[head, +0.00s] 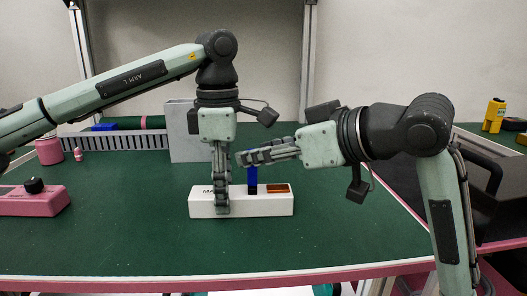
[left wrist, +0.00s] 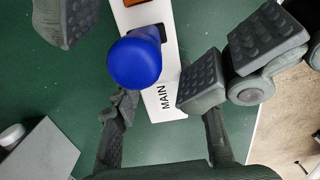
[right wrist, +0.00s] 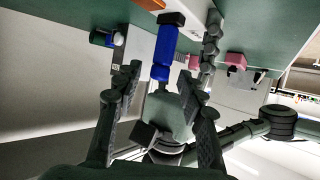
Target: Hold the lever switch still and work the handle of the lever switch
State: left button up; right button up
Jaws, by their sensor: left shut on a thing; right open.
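The lever switch is a long white box (head: 270,206) on the green table, with a MAIN label, an orange window at its right end and an upright blue handle (head: 252,176). My left gripper (head: 222,208) reaches down from above and is shut on the white box near its left end, beside the handle. My right gripper (head: 242,158) comes in from the right, open, at the height of the handle's top. In the right wrist view the handle (right wrist: 164,55) shows ahead, between its fingertips, with no clear contact. The handle's round top (left wrist: 135,62) shows in the left wrist view.
A pink box with a black knob (head: 34,200) sits at the left. A grey panel (head: 188,135) stands behind the switch, with a pink cup (head: 48,151) further left. A black case (head: 450,185) is at the right. The table in front of the switch is clear.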

grip_shut()
jog(key=shift+d+f+m+t+y, duration=0.5)
jog(key=shift+d+m+y, duration=0.3)
jog(key=shift+y, duration=0.1)
jog(key=shift+d+f+m+t+y, duration=0.45)
jog(key=shift+d+m+t+y, duration=0.25)
jog(key=shift+m+y, duration=0.3)
